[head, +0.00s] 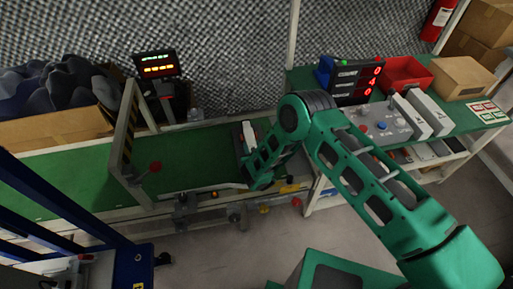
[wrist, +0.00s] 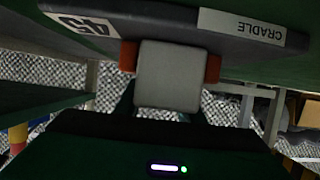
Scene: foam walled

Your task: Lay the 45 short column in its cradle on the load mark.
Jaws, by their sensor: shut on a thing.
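The dark cradle (wrist: 180,22) spans the top of the wrist view, with upside-down labels reading 45 and CRADLE on its near face. My gripper (wrist: 170,64) is shut, with orange-red pads at both sides of a pale grey block (wrist: 168,85) at that face. The block looks like the cradle's grip. In the head view, a pale piece with red bits (head: 249,133) shows beside my forearm over the green bench; it may be the short column in the cradle. My arm hides most of it and my gripper's fingers there. I cannot make out the load mark.
A gate-like frame (head: 126,130) crosses the green bench (head: 190,155) to the left, with a lit display (head: 156,65) behind it. A side table to the right holds a red bin (head: 405,73), a cardboard box (head: 462,78) and grey instruments. The bench between frame and arm is clear.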

